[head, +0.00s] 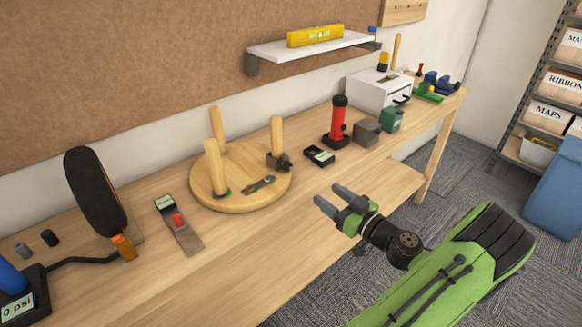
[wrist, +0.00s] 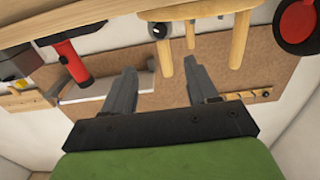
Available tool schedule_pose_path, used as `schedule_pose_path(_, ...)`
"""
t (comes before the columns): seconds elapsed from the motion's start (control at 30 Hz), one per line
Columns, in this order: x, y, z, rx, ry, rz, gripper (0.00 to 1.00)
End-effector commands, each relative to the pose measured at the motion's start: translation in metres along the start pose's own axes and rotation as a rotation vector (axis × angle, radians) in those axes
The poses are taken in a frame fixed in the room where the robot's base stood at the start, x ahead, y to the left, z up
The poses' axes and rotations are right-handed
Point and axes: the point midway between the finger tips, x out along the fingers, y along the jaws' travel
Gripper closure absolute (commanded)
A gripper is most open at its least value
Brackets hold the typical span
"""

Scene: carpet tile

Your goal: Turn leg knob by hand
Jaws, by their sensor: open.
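A round wooden stool top (head: 205,188) lies upside down on the workbench, with several wooden legs standing up from it. The right leg (head: 277,135) has a dark clamp with a leg knob (head: 284,163) at its base. In the wrist view, which is inverted, the leg knob (wrist: 158,30) shows as a dark round part beside a leg (wrist: 165,52). My gripper (head: 328,194) is open and empty, in front of the bench and to the right of the stool, apart from the knob. Its two fingers (wrist: 160,70) also show in the wrist view.
A dark small tray (head: 319,156), a red-and-black tool (head: 339,120) and a grey block (head: 366,131) stand right of the stool. A flat scraper-like tool (head: 178,225) lies left of it. A white shelf (head: 275,49) hangs above. The bench front is clear.

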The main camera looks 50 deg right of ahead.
Motion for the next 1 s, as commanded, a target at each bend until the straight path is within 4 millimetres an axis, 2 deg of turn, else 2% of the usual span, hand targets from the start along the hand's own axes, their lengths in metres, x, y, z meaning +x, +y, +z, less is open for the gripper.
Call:
schedule_pose_path(0.4, 0.103, -0.002, 0.000, -0.001, 0.004, -0.005, 0.42)
schedule_pose_path(0.53, 0.130, -0.002, 0.000, 0.000, 0.003, -0.003, 0.42)
schedule_pose_path(0.7, 0.148, -0.001, 0.000, 0.002, 0.001, -0.001, 0.42)
schedule_pose_path(0.97, 0.149, -0.001, 0.000, 0.003, 0.001, 0.000, 0.42)
schedule_pose_path(1.0, 0.149, -0.001, 0.000, 0.003, 0.001, 0.000, 0.48)
